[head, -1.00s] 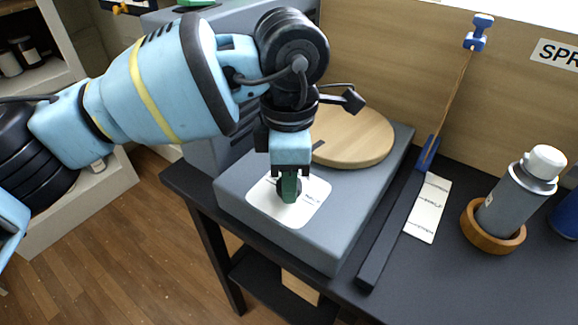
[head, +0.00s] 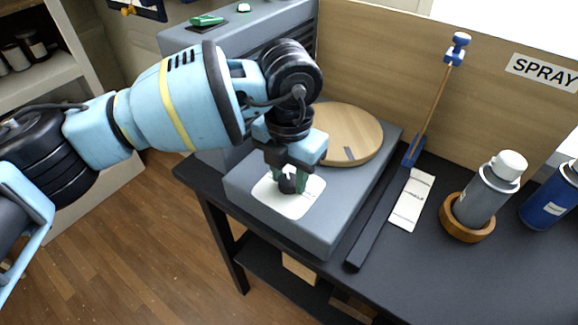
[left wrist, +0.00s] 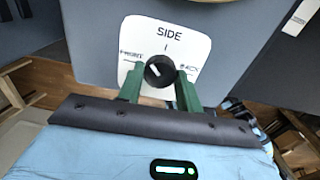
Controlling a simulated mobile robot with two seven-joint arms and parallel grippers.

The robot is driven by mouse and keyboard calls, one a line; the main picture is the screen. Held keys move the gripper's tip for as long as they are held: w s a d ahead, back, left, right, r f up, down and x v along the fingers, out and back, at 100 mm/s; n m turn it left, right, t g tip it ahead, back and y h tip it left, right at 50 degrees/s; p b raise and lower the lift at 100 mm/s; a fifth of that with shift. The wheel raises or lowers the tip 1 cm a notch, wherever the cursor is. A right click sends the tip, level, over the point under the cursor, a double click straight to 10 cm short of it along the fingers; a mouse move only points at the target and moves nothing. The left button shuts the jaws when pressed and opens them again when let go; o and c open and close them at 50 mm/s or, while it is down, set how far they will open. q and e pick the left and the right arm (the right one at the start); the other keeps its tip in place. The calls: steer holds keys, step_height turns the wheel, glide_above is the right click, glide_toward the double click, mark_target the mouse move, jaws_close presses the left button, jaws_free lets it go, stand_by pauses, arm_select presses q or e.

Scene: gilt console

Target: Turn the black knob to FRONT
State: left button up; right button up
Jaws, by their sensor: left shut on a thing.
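The black knob (left wrist: 160,71) sits on a white label plate (left wrist: 192,42) that reads SIDE at the top, FRONT at left and BACK at right. The knob's short white mark points up and left, between FRONT and SIDE. The plate lies on the grey box's top, and also shows in the head view (head: 302,204). My left gripper (left wrist: 159,83) has its green fingers on either side of the knob and is shut on it. In the head view the left gripper (head: 289,185) points down and partly hides the knob. My right gripper is not in view.
A round wooden disc (head: 350,130) lies on the grey box (head: 318,231) behind the gripper. To the right are a blue-ended stick (head: 432,110), a white label strip (head: 412,203), a grey spray can (head: 484,197) in a wooden ring (head: 465,232), and a blue can (head: 550,203).

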arm_select(q)
steer(key=n+p, duration=0.2)
steer(key=r+n+p, duration=0.1)
steer(key=n+p, duration=0.1)
steer(key=n, duration=0.1)
steer(key=shift+f+n+p, duration=0.1)
steer(key=shift+n+p, duration=0.55)
steer(key=shift+n, duration=0.25)
steer(key=shift+w+f+n+p, duration=0.1)
steer(key=shift+f+n+p, duration=0.15)
steer(key=shift+n+p, duration=0.7)
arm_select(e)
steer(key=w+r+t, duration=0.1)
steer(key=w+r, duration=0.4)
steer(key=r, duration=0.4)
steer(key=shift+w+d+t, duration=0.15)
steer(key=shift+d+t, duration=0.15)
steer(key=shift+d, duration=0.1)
arm_select(q)
steer(key=o, duration=0.9)
steer(key=shift+o, duration=0.5)
steer(key=shift+f, duration=0.1)
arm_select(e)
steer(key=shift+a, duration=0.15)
